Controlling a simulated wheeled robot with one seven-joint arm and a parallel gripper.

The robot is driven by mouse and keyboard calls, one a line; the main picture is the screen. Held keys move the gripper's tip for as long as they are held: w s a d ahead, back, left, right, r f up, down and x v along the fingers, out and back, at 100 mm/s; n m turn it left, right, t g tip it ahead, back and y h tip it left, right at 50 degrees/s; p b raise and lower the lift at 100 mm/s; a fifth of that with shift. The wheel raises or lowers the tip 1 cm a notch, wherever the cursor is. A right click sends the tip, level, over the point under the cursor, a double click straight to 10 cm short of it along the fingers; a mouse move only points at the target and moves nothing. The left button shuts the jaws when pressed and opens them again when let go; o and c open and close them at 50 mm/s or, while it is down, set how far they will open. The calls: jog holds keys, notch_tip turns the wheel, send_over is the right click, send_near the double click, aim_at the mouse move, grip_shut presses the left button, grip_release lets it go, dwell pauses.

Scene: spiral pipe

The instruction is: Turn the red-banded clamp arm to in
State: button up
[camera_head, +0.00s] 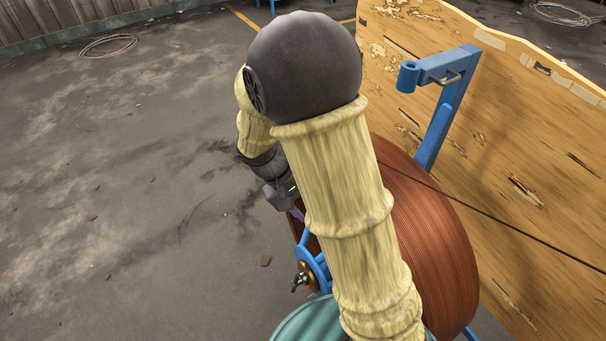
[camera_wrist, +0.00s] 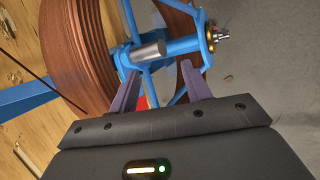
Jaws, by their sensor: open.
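My gripper (camera_wrist: 158,68) is open, with its two purple fingers apart and nothing held between them. In the wrist view, a grey cylinder (camera_wrist: 149,52) on a blue frame (camera_wrist: 183,46) sits just beyond the fingertips. A small red patch (camera_wrist: 143,102) shows low between the fingers, close to the left finger. It may be the band of the clamp arm, but the rest of that part is hidden and I cannot tell its position. In the head view, my gripper (camera_head: 297,213) is mostly hidden behind my arm, above the blue frame (camera_head: 317,264).
A large brown ribbed coil (camera_head: 440,235) is beside the blue frame. A wooden panel (camera_head: 500,130) with a blue bracket (camera_head: 447,105) stands at the right. A dark line (camera_head: 500,222) runs from the coil across the panel. Open concrete floor (camera_head: 120,200) lies left.

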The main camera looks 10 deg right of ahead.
jog(key=w+a+f+t+h+b, duration=0.2)
jog(key=w+a+t+h+b, duration=0.1)
jog(key=w+a+h, duration=0.2)
jog(key=w+a+f+t+h+b, duration=0.1)
jog(key=w+a+t+h+b, duration=0.2)
jog(key=a+h, duration=0.3)
jog(key=w+a+t, duration=0.1)
jog(key=a, duration=0.2)
jog(key=shift+w+a+f+n, duration=0.15)
jog(key=shift+w+f+n, duration=0.2)
jog(key=shift+w+n, duration=0.05)
jog(key=p+x, duration=0.4)
jog(key=x, duration=1.3)
jog(key=shift+w+r, duration=0.25)
jog(key=shift+c, duration=0.5)
grip_shut()
